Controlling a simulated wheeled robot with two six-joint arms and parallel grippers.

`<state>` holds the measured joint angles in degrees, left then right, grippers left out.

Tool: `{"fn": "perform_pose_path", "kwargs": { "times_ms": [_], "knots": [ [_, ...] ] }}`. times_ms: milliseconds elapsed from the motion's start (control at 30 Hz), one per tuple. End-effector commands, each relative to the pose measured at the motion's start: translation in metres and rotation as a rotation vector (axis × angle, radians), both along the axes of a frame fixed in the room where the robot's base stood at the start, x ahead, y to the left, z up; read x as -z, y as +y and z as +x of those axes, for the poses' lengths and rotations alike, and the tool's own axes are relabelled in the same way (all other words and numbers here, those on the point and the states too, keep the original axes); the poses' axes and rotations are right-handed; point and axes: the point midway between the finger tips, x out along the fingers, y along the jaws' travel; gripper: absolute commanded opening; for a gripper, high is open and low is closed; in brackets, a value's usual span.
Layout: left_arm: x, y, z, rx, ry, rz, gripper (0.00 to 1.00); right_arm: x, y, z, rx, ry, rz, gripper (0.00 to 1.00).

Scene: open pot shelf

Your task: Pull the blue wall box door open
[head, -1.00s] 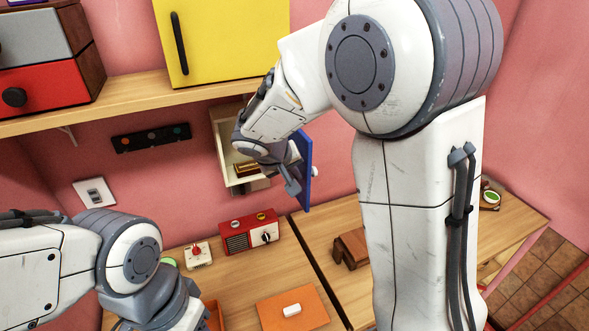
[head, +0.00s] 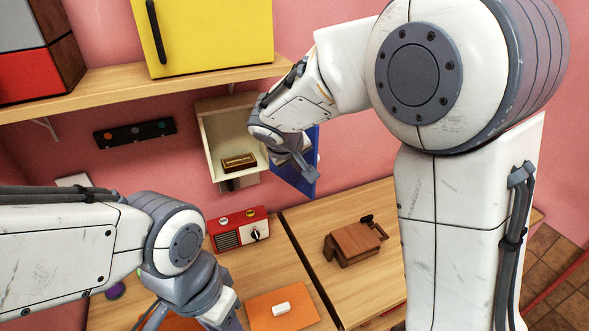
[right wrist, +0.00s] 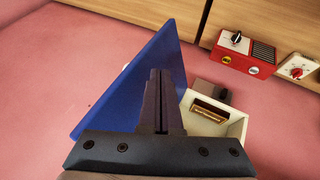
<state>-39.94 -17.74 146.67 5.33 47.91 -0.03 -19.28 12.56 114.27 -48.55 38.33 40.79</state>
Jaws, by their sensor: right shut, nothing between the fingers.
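The blue door (head: 312,163) of the cream wall box (head: 228,128) stands swung open on the box's right side, and the box's inside shows. The door also shows large in the right wrist view (right wrist: 120,95). My right gripper (head: 312,182) is shut and empty, in front of the door; its closed fingers (right wrist: 160,78) overlap the door in the right wrist view. I cannot tell whether they touch it. My arm hides the door's hinge side in the head view. My left gripper (head: 228,322) is low in the head view, its fingertips cut off by the frame.
A brown labelled bar (head: 239,162) lies in the box. Below are a red radio (head: 238,231), an orange mat (head: 262,318) with a white block (head: 281,309), and a brown wooden object (head: 352,243). A shelf (head: 100,88) with a yellow cabinet (head: 215,35) runs above.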

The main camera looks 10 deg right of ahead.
Motion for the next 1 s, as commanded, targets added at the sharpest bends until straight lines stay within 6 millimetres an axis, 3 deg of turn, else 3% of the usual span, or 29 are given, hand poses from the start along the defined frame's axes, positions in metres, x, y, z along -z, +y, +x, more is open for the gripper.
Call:
{"fn": "perform_pose_path", "kwargs": {
  "times_ms": [300,533,800,1000],
  "knots": [
    [0.002,0.0,0.0,0.0,0.0,0.0,0.5,0.001,0.003,-0.001,0.001,0.0,0.001,0.0],
    [0.022,0.0,0.0,-0.003,0.0,0.0,0.5,0.004,0.028,-0.015,0.005,-0.003,0.002,0.0],
    [0.036,0.0,0.0,-0.004,0.0,0.0,0.5,-0.048,0.038,-0.05,0.014,-0.007,0.005,0.0],
    [0.042,0.0,0.0,-0.003,0.0,0.0,0.5,-0.072,0.042,-0.067,0.016,-0.003,0.002,0.0]
  ]
}}
